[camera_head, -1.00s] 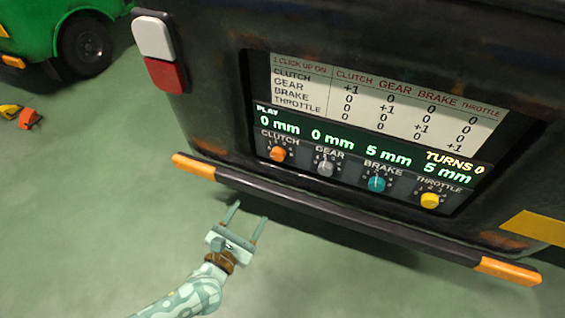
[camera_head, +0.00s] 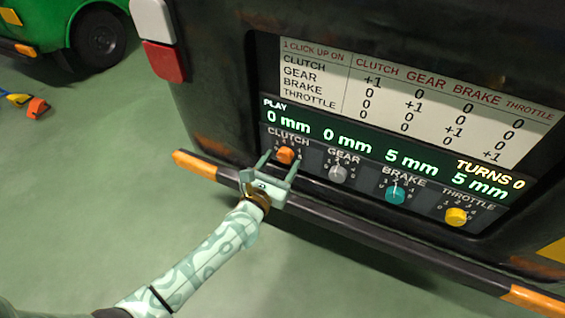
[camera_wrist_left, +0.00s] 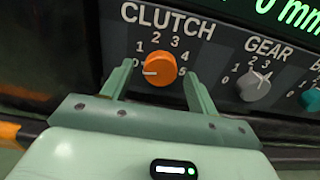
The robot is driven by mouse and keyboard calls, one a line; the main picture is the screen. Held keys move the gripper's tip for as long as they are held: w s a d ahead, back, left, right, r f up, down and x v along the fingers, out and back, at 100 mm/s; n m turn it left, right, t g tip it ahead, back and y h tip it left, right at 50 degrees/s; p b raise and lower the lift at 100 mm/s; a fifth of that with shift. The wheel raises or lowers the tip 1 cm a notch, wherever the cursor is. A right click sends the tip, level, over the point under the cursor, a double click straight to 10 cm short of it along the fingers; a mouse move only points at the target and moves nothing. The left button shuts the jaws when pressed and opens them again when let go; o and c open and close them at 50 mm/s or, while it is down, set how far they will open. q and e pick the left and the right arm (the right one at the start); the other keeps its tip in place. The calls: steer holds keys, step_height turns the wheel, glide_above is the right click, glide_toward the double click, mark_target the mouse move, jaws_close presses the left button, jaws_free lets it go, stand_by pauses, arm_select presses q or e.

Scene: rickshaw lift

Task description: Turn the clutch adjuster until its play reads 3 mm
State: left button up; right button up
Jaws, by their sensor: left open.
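The orange clutch adjuster (camera_head: 286,155) is a round knob on the dark panel, under the CLUTCH label. The display above it (camera_head: 283,118) reads 0 mm for clutch, and TURNS reads 0. My left gripper (camera_head: 280,162) is open, its two fingers pointing at the panel on either side of the clutch knob. In the left wrist view the orange knob (camera_wrist_left: 160,69) sits between the fingertips (camera_wrist_left: 159,82), with a visible gap at each side. Its white mark points left, towards 0. Whether the fingertips reach the knob's depth is hard to tell. My right gripper is not in view.
To the right are the grey gear knob (camera_head: 337,172), teal brake knob (camera_head: 395,195) and yellow throttle knob (camera_head: 456,216). Their displays read 0, 5 and 5 mm. A dark bumper (camera_head: 350,222) with orange ends juts out below. A chart (camera_head: 400,95) is above.

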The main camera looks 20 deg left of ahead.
arm_select(q)
steer(key=shift+w, duration=0.35)
steer(key=c, duration=1)
